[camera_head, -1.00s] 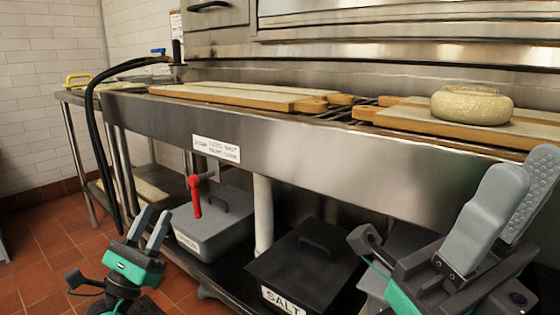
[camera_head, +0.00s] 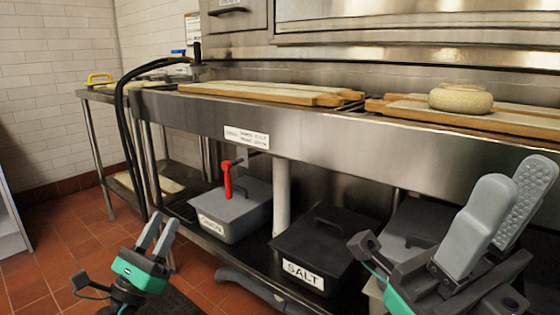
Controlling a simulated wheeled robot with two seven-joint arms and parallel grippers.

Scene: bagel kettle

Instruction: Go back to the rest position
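My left gripper (camera_head: 156,238) is at the lower left over the tiled floor, in front of the steel counter. Its two grey fingers point up with a narrow gap between them and nothing in it. My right gripper (camera_head: 505,215) is large at the lower right, close to the camera, in front of the counter. Its two grey fingers point up and to the right, parted by a gap, with nothing seen between them. Neither gripper touches the counter or anything on it in this view.
The steel counter (camera_head: 330,140) carries wooden boards (camera_head: 265,92) and, at the right, a round seeded bagel-like piece (camera_head: 461,98). Below are a grey lidded bin (camera_head: 230,210) and a dark bin marked SALT (camera_head: 325,250). A black hose (camera_head: 123,135) hangs at the left. Floor is clear at lower left.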

